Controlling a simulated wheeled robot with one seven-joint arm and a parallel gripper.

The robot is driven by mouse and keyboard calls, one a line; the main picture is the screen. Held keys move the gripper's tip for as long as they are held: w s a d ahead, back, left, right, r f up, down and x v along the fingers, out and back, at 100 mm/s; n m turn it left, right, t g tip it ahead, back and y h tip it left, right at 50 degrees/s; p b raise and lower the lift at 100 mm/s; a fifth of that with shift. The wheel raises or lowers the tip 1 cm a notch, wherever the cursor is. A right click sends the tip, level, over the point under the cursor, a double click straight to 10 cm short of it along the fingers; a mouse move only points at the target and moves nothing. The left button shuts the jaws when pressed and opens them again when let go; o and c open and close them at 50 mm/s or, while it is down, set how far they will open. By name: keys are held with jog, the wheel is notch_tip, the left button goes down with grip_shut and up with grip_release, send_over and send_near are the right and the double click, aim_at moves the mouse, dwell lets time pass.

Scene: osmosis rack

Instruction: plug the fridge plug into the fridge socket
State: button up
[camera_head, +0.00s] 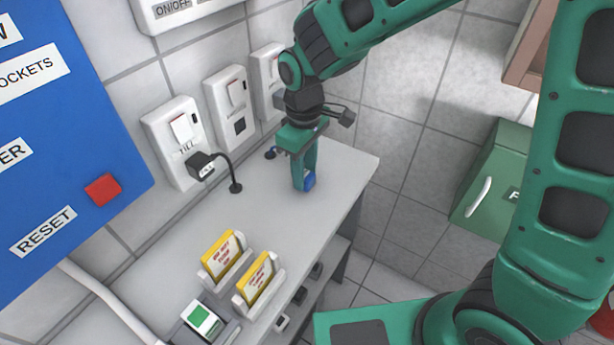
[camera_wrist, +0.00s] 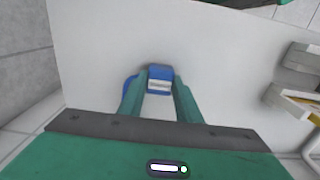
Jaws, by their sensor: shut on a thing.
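My gripper (camera_head: 304,176) points down over the right end of the white counter, shut on a small blue plug (camera_head: 309,181). In the wrist view the blue plug (camera_wrist: 159,79), with a pale label band, sits between the fingertips (camera_wrist: 159,92). I take it for the fridge plug, but its label is too small to read. On the wall are a middle socket (camera_head: 231,106), with nothing plugged in, and a far socket (camera_head: 267,82), partly hidden by my arm. I cannot read which is the fridge socket.
The near wall socket (camera_head: 175,140) holds a black plug (camera_head: 202,166) with a cord to the counter (camera_head: 262,215). Yellow cards in holders (camera_head: 245,300) stand at the front. A green cabinet (camera_head: 490,180) stands right.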

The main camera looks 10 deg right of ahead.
jog(key=shift+r, duration=0.1)
notch_tip(320, 180, up, 4)
jog(key=shift+a+r, duration=0.15)
jog(key=shift+r, duration=0.05)
jog(key=s+a+r, duration=0.5)
jog(key=a+r, duration=0.1)
jog(key=a, duration=0.4)
jog(key=shift+s+r, duration=0.2)
jog(key=shift+s, duration=0.2)
